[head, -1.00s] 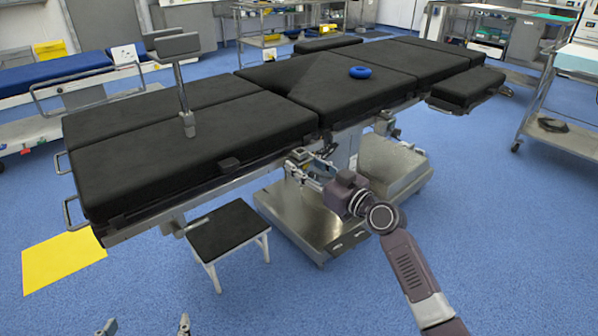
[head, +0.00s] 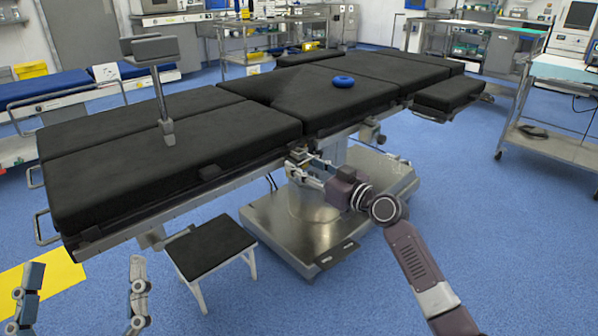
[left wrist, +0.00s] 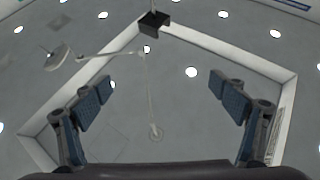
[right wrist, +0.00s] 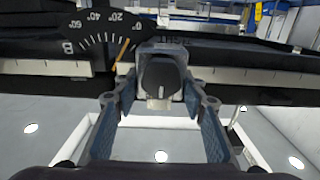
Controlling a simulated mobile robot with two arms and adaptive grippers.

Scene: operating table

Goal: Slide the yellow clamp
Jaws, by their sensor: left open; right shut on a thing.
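My right gripper (head: 308,168) is at the side rail of the black operating table (head: 110,195). In the right wrist view its fingers (right wrist: 160,108) are closed in around a grey clamp with a dark round knob (right wrist: 160,76). A small yellowish part (head: 299,154) shows by this gripper in the head view; I cannot tell whether it is the yellow clamp. A dial scale with an orange pointer (right wrist: 123,52) is left of the knob. My left gripper (head: 84,285) is open and empty at the lower left, fingers up; its wrist view (left wrist: 162,105) shows only ceiling between them.
A black-topped stool (head: 210,245) stands before the table, left of the metal base (head: 300,230). A wheeled cart (head: 560,150) is at right.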

